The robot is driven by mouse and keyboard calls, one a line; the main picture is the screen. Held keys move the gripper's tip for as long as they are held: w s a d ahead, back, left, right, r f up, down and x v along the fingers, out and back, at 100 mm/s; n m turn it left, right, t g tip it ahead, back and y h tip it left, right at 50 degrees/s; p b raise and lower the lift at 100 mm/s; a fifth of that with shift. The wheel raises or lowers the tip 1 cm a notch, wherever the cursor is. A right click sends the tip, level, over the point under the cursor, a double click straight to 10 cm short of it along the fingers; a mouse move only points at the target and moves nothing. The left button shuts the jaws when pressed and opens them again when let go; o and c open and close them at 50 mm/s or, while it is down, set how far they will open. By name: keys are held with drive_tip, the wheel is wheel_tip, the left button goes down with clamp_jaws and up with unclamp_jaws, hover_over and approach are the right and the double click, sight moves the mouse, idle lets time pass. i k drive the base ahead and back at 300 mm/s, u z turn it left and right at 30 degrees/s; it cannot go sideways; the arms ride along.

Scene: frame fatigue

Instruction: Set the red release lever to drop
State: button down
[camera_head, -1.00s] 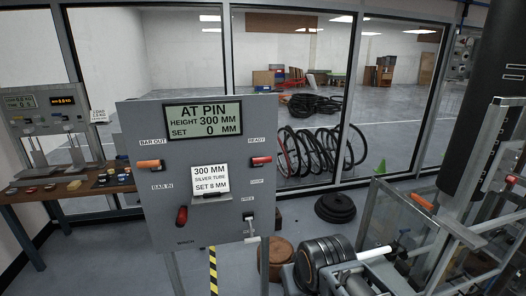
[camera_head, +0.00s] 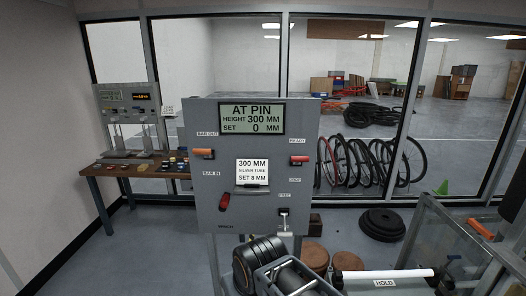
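The red release lever (camera_head: 299,159) is on the right side of a grey control panel (camera_head: 262,213). Its handle lies roughly level beside the READY label, above the DROP and FREE labels. The panel's display (camera_head: 250,119) reads AT PIN, HEIGHT 300 MM, SET 0 MM. A card (camera_head: 252,172) reads 300 MM, SILVER TUBE, SET 8 MM. A dark ribbed body with a grey frame, which looks like my gripper end (camera_head: 285,275), is at the bottom edge, below the panel and apart from the lever. Its fingertips cannot be made out.
The panel also has an orange lever (camera_head: 202,153) by BAR OUT, a red handle (camera_head: 224,202) lower left and a small switch (camera_head: 284,218). A white tube (camera_head: 390,273) lies above a HOLD label at lower right. A bench (camera_head: 130,172) stands left. Floor at left is clear.

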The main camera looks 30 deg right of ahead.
sight(296, 160)
drive_tip(key=u, duration=0.05)
drive_tip(key=i, duration=0.85)
drive_tip(key=z, duration=0.85)
